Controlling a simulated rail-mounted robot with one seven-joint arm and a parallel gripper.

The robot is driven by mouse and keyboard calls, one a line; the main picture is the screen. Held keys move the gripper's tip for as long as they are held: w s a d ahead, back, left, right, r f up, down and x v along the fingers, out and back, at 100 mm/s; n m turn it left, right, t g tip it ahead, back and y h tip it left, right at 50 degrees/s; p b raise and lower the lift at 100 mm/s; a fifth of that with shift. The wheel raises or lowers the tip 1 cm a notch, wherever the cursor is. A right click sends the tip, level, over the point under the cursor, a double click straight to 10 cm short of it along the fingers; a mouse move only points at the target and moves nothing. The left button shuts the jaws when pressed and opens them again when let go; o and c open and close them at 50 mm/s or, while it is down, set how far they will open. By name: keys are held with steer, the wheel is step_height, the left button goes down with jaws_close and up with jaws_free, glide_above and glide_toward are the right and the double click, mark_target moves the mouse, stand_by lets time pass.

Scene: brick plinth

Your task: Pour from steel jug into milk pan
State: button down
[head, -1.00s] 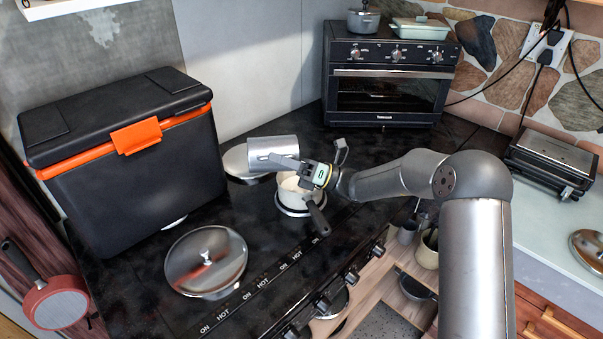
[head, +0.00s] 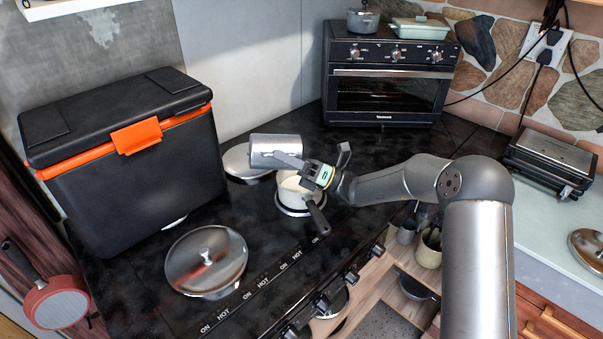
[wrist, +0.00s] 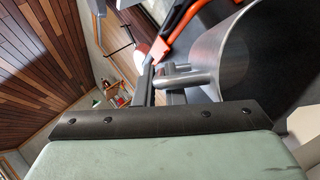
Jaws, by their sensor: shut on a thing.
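The steel jug (head: 274,151) is held up over the stove, lying nearly on its side, above and a little left of the milk pan. My gripper (head: 300,164) is shut on its handle. The jug's grey body (wrist: 240,50) and handle (wrist: 182,78) also show in the wrist view, with my gripper (wrist: 160,85) at the handle. The cream milk pan (head: 292,193) sits on a burner, its dark handle (head: 317,219) pointing toward the front right. My gripper partly covers the pan.
A large black cooler (head: 125,175) with an orange latch stands at the left. A lidded steel pan (head: 207,262) sits on the front left of the stove. A black oven (head: 388,95) stands at the back. An empty burner plate (head: 240,163) lies behind the jug.

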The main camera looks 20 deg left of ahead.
steer(key=shift+w+d+r+m+y, duration=0.15)
steer(key=shift+w+d+m+y, duration=0.1)
steer(key=shift+d+y, duration=0.25)
steer(key=shift+w+d+r+m+y, duration=0.15)
steer(key=shift+d+m+y, duration=0.15)
steer(key=shift+y, duration=0.3)
stand_by(0.6)
